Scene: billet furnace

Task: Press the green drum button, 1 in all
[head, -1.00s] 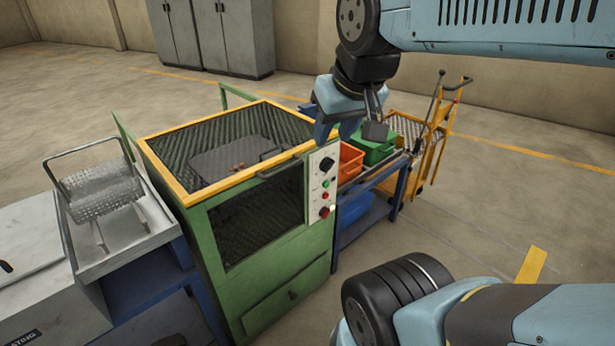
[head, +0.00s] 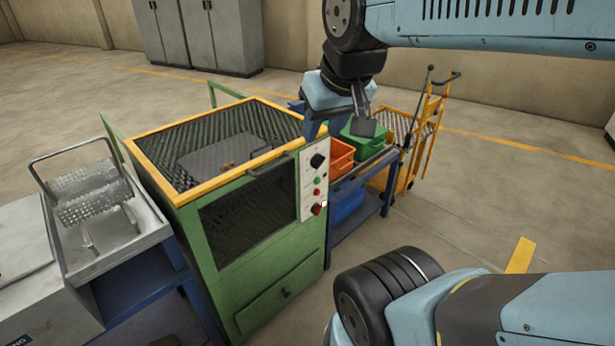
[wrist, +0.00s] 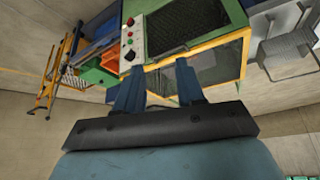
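The small green button (head: 317,180) sits on a pale control panel (head: 307,207) at the right front corner of a green machine with a yellow-edged mesh top (head: 258,289). A black knob (head: 317,161) is above the button, and red controls (head: 317,192) are below it. My gripper (head: 340,126) hangs above and beside the panel in the picture, empty and not visibly touching it. In the wrist view my gripper (wrist: 160,68) has its two fingers apart.
A blue bench (head: 358,183) with orange (head: 341,158) and green (head: 366,146) bins stands right of the machine. A yellow trolley (head: 428,140) is beyond it. A metal tray with a mesh basket (head: 90,205) is at left.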

